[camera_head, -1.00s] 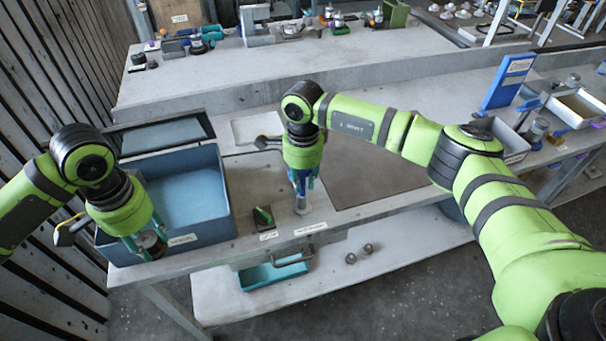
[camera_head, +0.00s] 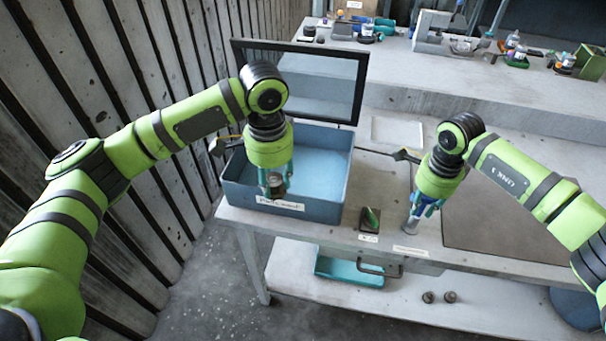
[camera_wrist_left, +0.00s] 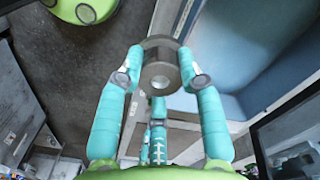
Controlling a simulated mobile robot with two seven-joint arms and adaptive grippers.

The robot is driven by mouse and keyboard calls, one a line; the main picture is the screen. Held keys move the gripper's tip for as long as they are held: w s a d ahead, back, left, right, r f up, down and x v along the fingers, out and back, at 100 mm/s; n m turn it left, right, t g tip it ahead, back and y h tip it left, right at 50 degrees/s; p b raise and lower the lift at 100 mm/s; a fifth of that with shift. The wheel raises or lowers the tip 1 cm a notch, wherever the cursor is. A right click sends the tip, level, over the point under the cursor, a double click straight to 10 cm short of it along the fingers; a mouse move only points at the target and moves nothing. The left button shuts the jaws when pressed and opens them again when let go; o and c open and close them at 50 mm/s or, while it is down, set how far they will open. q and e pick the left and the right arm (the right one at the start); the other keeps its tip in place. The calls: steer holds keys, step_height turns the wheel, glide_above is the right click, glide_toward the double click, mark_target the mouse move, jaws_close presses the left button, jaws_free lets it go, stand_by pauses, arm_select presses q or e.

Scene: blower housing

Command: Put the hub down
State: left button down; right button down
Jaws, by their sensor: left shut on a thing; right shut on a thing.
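My left gripper (camera_head: 273,188) is over the front wall of the blue bin (camera_head: 335,190), just above its label. It is shut on a dark grey round metal part with a central hole, which looks like the hub (camera_wrist_left: 161,68); the fingers hold it by its outer sides in the left wrist view. My right gripper (camera_head: 416,214) points down at the bench front, right of the bin. It is shut on a small grey cylindrical part (camera_head: 411,227), which stands at or very near the bench top; I cannot tell whether it touches.
The bin's dark-framed lid (camera_head: 305,78) stands open behind it. A small dark block with a green piece (camera_head: 370,219) sits between the bin and my right gripper. A teal tray (camera_head: 348,271) and two small round parts (camera_head: 438,297) are on the lower shelf.

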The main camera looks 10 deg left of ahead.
steer(key=shift+s+f, duration=0.1)
steer(key=shift+f, duration=0.05)
arm_select(q)
steer(key=w+f, duration=0.2)
steer(key=w, duration=1)
step_height(320, 180, down, 11)
steer(key=shift+a+r, duration=0.1)
steer(key=shift+r, duration=0.05)
steer(key=c, duration=0.8)
jaws_free()
step_height(320, 180, up, 12)
steer(key=shift+r, duration=0.1)
